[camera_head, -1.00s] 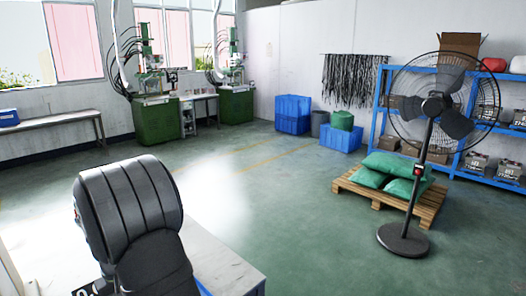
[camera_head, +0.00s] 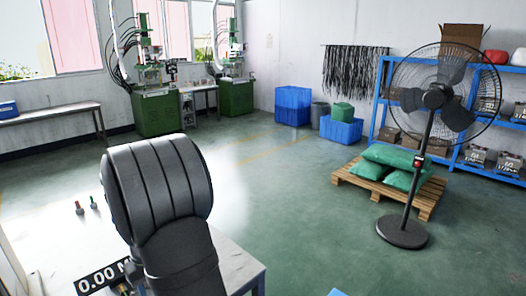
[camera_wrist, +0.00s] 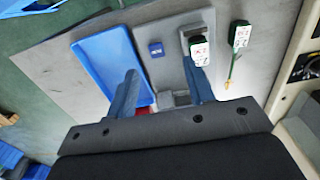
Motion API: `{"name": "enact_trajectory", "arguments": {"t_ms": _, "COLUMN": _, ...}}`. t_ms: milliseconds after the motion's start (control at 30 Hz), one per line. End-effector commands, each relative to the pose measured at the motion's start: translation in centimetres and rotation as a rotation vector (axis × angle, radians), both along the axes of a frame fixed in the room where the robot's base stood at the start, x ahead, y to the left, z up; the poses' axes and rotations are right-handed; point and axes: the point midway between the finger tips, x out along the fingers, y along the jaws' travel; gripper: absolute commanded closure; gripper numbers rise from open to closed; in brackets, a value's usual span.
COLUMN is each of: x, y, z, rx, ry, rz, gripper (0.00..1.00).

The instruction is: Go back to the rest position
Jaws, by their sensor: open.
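My gripper (camera_wrist: 159,68) shows in the wrist view with two blue fingers spread apart. It is open, and nothing is seen between the fingers. It hangs above a grey worktop (camera_wrist: 70,72) and touches nothing that I can make out. In the head view my dark arm covers the lower left, and the gripper itself is not seen there.
In the head view a fan (camera_head: 404,232) stands beside a pallet (camera_head: 350,183).

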Motion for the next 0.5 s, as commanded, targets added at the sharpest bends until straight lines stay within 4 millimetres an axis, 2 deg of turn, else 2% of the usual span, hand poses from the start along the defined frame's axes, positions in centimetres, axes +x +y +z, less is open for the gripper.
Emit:
{"name": "enact_trajectory", "arguments": {"t_ms": 267, "x": 1.0, "y": -4.8, "z": 3.0, "rx": 0.001, "ry": -0.002, "rz": -0.004, "gripper": 0.52}}
{"name": "enact_trajectory", "arguments": {"t_ms": 300, "x": 0.5, "y": -3.4, "z": 2.4, "rx": -0.001, "ry": 0.002, "rz": 0.009, "gripper": 0.52}}
{"name": "enact_trajectory", "arguments": {"t_ms": 500, "x": -1.1, "y": 0.3, "z": 1.2, "rx": -0.001, "ry": 0.001, "rz": 0.027, "gripper": 0.52}}
